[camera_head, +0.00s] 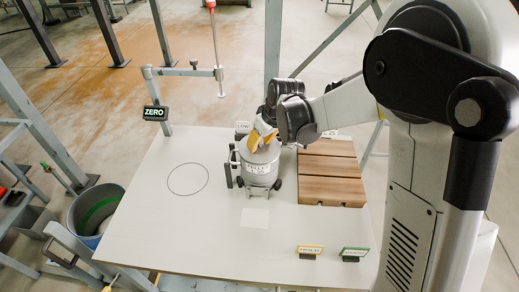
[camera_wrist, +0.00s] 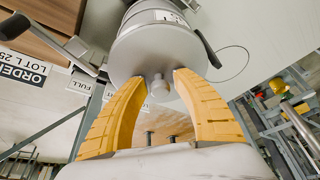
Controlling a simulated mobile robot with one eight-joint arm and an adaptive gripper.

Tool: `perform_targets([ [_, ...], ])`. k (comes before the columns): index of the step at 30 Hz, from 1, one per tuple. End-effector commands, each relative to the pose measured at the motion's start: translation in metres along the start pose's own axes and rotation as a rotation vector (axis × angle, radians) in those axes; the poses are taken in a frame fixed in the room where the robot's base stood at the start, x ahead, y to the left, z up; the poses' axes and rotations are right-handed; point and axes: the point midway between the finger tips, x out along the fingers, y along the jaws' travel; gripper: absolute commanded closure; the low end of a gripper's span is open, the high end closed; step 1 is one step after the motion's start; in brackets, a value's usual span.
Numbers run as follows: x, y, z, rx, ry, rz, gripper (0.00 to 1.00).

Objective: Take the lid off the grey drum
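The grey drum (camera_head: 259,172) stands upright on the pale table, with a label on its front, and it also shows in the wrist view (camera_wrist: 152,33). Its flat grey lid (camera_wrist: 192,58) is on its top, with a small round knob (camera_wrist: 160,88) in the middle. My gripper (camera_head: 260,141) is at the lid from above. In the wrist view its yellow fingers (camera_wrist: 161,78) are apart, one on each side of the knob, with a visible gap to it. The fingers partly hide the lid in the head view.
A brown slatted wooden platform (camera_head: 330,181) lies right of the drum. A drawn circle (camera_head: 188,179) marks clear table at left. Two small signs (camera_head: 310,250) (camera_head: 354,253) stand at the front right. A post with a ZERO display (camera_head: 155,113) rises at the back left.

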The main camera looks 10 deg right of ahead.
Motion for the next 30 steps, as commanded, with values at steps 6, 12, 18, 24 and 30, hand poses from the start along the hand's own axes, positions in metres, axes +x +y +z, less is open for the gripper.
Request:
perform_targets([
  [6,-0.001,0.0,0.0,0.0,0.0,0.0,1.0],
  [12,-0.001,0.0,0.0,0.0,0.0,0.0,1.0],
  [18,-0.005,0.0,-0.002,0.0,0.0,0.0,1.0],
  [24,-0.028,0.0,-0.011,0.0,0.0,0.0,1.0],
  [30,-0.065,0.023,-0.005,0.006,0.0,0.002,1.0],
])
